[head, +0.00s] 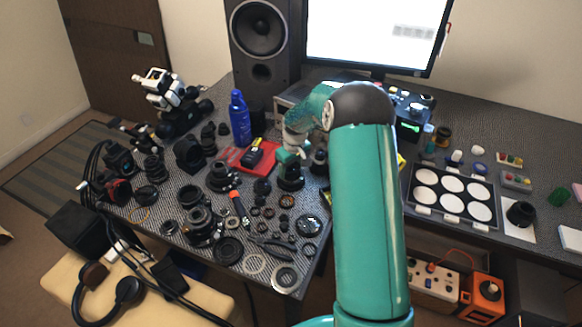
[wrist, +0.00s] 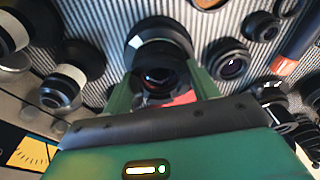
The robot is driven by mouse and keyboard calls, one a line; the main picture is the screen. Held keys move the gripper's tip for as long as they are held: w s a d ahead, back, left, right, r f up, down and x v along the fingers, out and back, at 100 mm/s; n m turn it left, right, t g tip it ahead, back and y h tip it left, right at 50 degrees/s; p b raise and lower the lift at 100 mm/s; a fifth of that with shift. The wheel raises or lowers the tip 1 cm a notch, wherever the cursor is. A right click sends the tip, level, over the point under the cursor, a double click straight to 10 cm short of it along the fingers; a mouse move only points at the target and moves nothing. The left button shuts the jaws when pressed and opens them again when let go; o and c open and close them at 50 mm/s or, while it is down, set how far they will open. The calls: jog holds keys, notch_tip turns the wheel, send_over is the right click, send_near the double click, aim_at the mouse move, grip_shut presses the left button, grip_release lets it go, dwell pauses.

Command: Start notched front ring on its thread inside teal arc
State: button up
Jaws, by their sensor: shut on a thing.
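In the head view my gripper (head: 289,157) is low over the workbench, just above a dark upright lens body (head: 290,180). In the wrist view the two green fingers of my gripper (wrist: 160,82) are shut on a dark round part, which I take to be the notched front ring (wrist: 160,62). Glass with a reddish glint shows within it. A wider dark round body (wrist: 153,30) with a pale edge lies just beyond the fingertips. I cannot tell whether the ring touches it. The ring's notches and the teal arc cannot be made out.
Lens parts crowd the bench around my gripper. A red tray (head: 232,158) and a blue bottle (head: 240,118) stand to its left. A screwdriver (head: 238,205) lies in front. A pad with white discs (head: 453,222) is to the right, beyond my arm.

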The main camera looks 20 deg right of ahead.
jog(key=o, duration=1)
jog(key=shift+r, duration=0.1)
jog(key=r, duration=0.4)
jog(key=s+r, duration=0.1)
jog(key=r, duration=0.8)
jog(key=shift+s+d+r, duration=0.25)
jog(key=shift+s, duration=0.05)
